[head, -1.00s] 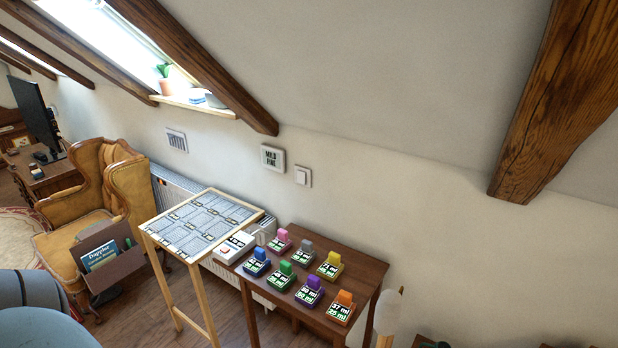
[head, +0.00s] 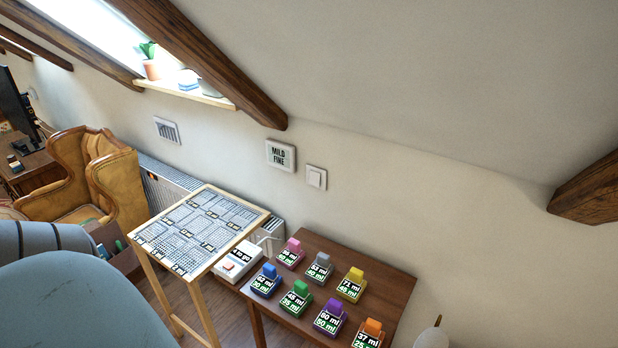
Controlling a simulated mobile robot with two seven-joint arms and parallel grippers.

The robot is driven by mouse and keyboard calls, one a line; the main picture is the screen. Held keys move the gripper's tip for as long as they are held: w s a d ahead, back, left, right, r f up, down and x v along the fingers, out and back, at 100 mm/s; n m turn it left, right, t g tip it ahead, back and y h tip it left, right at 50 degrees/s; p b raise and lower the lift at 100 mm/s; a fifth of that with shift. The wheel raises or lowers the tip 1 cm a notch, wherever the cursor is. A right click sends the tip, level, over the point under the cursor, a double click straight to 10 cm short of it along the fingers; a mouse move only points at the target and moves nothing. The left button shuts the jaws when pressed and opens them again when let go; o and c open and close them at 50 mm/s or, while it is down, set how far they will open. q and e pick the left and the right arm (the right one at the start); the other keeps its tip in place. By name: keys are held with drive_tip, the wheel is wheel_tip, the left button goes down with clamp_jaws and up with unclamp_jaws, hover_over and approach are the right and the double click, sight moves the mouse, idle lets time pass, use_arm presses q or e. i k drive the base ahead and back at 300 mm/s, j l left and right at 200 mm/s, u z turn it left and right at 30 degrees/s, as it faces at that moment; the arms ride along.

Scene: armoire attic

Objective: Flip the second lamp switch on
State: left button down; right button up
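A slotted white wall plate (head: 167,130) is further left on the same wall. No lamp is clearly seen. Neither of my grippers is in view.
A brown wooden table (head: 394,283) with several coloured labelled blocks stands below the switch. A wood-framed map stand (head: 205,223), a white device (head: 238,262), a radiator (head: 172,184) and an armchair (head: 72,183) are left. A wooden beam (head: 592,190) juts in at right.

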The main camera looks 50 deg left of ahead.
sight(315, 176)
drive_tip(key=i+j, duration=0.1)
drive_tip(key=j, duration=0.3)
drive_tip(key=i+j, duration=0.15)
drive_tip(key=j, duration=0.3)
drive_tip(key=i+j, duration=0.1)
drive_tip(key=j, duration=0.3)
drive_tip(key=i+j, duration=0.15)
drive_tip(key=j, duration=0.3)
